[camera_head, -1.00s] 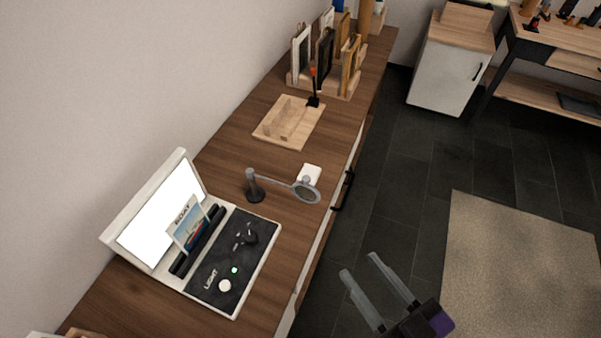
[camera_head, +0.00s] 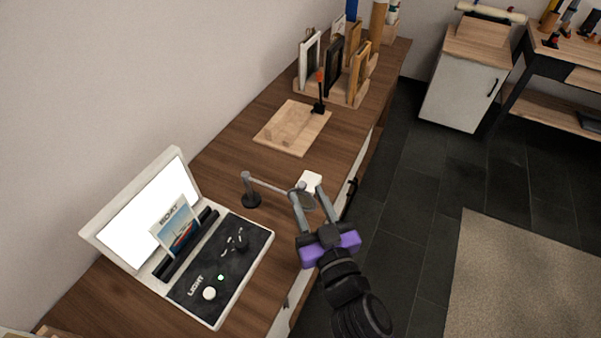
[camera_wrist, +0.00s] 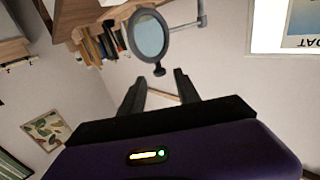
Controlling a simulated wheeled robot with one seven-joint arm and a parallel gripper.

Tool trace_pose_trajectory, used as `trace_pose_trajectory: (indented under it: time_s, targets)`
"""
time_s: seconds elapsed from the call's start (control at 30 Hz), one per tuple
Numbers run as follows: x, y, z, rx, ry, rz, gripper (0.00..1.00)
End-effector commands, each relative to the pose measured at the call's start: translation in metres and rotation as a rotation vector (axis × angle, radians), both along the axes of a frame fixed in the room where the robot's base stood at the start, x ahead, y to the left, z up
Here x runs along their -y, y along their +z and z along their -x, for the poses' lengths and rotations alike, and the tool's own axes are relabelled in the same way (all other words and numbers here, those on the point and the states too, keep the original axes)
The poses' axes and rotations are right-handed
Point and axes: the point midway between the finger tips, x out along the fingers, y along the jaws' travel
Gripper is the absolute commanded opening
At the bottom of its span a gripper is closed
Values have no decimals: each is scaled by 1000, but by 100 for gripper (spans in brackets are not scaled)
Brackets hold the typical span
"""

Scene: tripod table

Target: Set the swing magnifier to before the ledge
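The swing magnifier's dark post (camera_head: 251,192) stands on the wooden counter, right of the light box. Its grey arm reaches right to a round lens (camera_head: 308,202), away from the box. The dark ledge (camera_head: 187,246) on the light box holds a boat card (camera_head: 176,228) against the bright screen. My gripper (camera_head: 307,194) is open and empty, its fingers overlapping the lens in the head view. In the wrist view the lens (camera_wrist: 150,37) is just beyond the fingertips (camera_wrist: 157,78), and its small dark knob (camera_wrist: 159,69) shows between them. I cannot tell whether they touch.
The light box panel (camera_head: 232,262) carries a white button, a green light and dark parts. A white block (camera_head: 310,182) sits behind the lens. A wooden tray (camera_head: 291,128) and a rack of frames (camera_head: 345,96) are farther back. Counter around the post is clear.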

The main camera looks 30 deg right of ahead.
Motion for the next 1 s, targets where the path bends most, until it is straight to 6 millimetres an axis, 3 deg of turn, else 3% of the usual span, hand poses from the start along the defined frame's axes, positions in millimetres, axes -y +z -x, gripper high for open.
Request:
trace_pose_trajectory:
  time_s: [0.5, 0.93, 1.0]
  targets:
    - [11, 2, -64, 2, -1, -1, 39]
    - [12, 0, -75, 0, 0, -3, 39]
    - [12, 0, -74, 1, 0, -3, 29]
